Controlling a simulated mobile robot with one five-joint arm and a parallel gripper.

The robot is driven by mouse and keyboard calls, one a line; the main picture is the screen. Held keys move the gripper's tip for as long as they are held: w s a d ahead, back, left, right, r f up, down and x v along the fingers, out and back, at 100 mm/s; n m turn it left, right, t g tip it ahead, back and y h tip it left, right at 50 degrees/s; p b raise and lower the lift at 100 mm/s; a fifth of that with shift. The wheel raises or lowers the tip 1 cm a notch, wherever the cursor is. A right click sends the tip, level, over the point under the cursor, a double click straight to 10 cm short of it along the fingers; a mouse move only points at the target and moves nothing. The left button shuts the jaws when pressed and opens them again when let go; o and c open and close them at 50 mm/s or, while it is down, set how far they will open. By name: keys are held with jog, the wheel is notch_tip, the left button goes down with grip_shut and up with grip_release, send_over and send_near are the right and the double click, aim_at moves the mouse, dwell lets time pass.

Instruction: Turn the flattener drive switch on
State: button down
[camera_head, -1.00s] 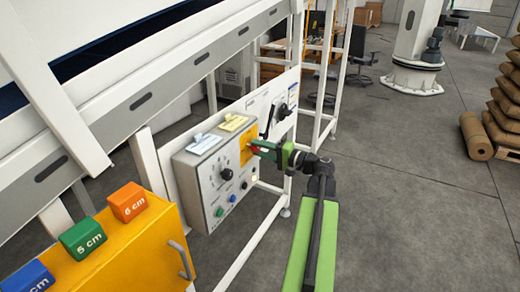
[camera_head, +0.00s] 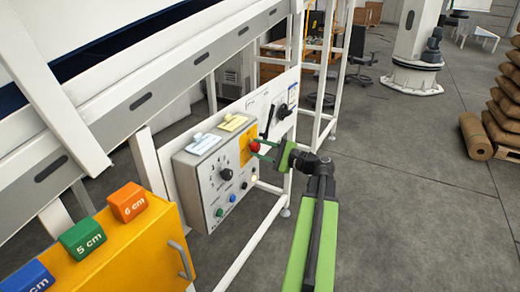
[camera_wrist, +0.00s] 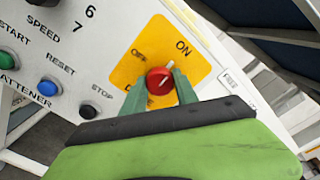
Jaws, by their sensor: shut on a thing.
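The flattener drive switch is a red round knob (camera_head: 255,147) on a yellow plate (camera_head: 245,152) at the right of the grey control box. In the wrist view the knob (camera_wrist: 157,82) sits between my two green fingertips, and its white mark points up and right, towards the word ON. The word OFF is at its upper left; the lettering below is partly hidden by my fingers. My gripper (camera_wrist: 161,84) is shut on the knob, one finger on each side. It also shows in the head view (camera_head: 257,149), reaching in from the right.
The control box (camera_head: 205,170) carries a black speed dial (camera_head: 226,174) and several push buttons near the knob. A black lever (camera_head: 269,121) stands just beyond the box. White frame posts rise around it. An orange cabinet (camera_head: 125,255) with coloured blocks stands front left. Open floor lies right.

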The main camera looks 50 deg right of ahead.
jog(key=shift+m, duration=0.4)
jog(key=c, duration=0.9)
grip_release()
jog(key=shift+c, duration=0.2)
jog(key=v, duration=1.7)
jog(key=shift+s, duration=0.2)
jog(key=shift+f, duration=0.1)
